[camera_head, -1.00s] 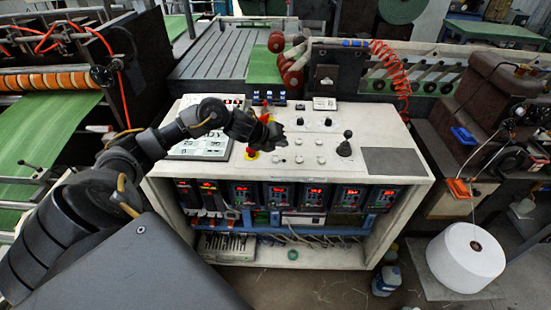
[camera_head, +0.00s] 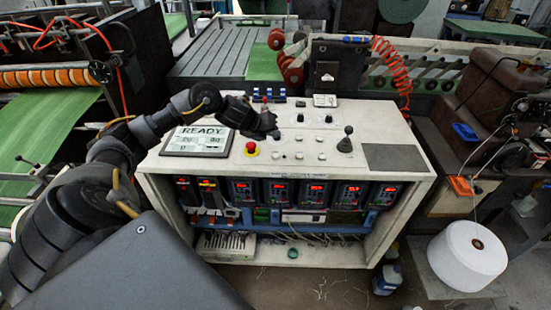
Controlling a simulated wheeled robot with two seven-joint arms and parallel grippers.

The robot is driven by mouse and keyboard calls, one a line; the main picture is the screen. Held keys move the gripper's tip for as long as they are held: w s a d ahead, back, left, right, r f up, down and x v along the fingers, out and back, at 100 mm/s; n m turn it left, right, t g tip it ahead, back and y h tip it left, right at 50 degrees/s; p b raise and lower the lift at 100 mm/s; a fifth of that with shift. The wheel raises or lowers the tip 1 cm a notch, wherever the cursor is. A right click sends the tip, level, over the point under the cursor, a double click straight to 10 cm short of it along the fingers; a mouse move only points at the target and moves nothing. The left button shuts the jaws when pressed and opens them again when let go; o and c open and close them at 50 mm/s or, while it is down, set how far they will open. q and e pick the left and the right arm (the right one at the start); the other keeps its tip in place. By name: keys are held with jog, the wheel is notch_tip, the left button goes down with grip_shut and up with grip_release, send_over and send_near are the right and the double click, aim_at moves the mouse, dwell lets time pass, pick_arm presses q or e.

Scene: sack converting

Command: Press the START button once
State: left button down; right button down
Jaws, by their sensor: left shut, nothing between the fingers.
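The control console (camera_head: 400,186) stands in the middle with a pale sloping top. Its display panel (camera_head: 198,140) at the top left reads READY, with smaller figures below. A red mushroom button on a yellow base (camera_head: 251,149) sits right of the display. Several small pale round buttons (camera_head: 299,155) lie in the middle of the top; their labels are too small to read, so I cannot tell which is START. My left gripper (camera_head: 276,134) is shut and empty over the upper middle of the console top, close to the buttons. I cannot tell whether it touches one. My right gripper is not in view.
A black joystick (camera_head: 345,142) stands right of the buttons, beside a dark grey pad (camera_head: 391,158). Blue-capped switches (camera_head: 268,97) line the back edge.

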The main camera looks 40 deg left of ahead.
aim_at(276, 156)
pick_arm(q)
notch_tip(276, 156, down, 6)
jog(key=b, duration=0.4)
jog(key=shift+f+b, duration=0.25)
jog(key=shift+b, duration=0.15)
dwell(0.8)
jog(key=shift+f, duration=0.1)
dwell(0.6)
jog(key=shift+f+b, duration=0.35)
